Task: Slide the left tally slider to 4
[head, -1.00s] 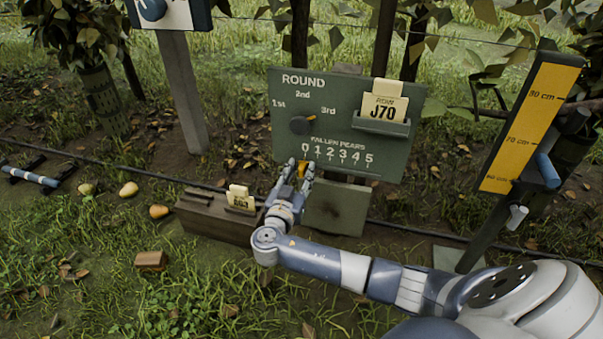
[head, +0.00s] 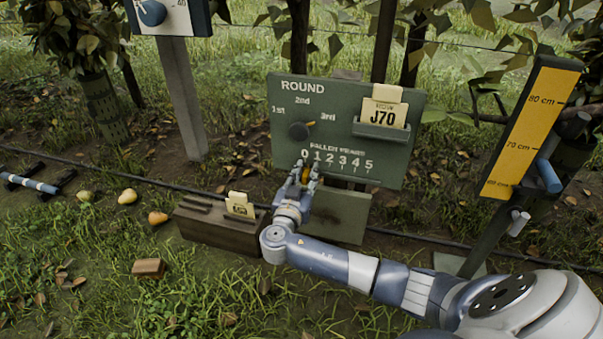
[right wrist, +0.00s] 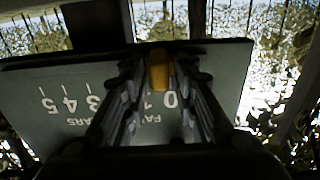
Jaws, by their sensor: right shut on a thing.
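The green board (head: 350,100) stands upright and carries a "FALLEN PEARS" scale (head: 337,160) numbered 0 to 5. The yellow slider knob (head: 305,175) sits below the low end of the scale. My right gripper (head: 304,172) is shut on this knob. In the right wrist view, the knob (right wrist: 159,70) shows between the two fingers, and the numerals appear upside down. There it lies around 0 and 1; the fingers hide part of the scale, so its exact mark is unclear. My left gripper is not in view.
A brown wooden box (head: 215,225) with a card stands at lower left. A yellow height gauge (head: 532,125) stands at right. Several pears lie on the grass.

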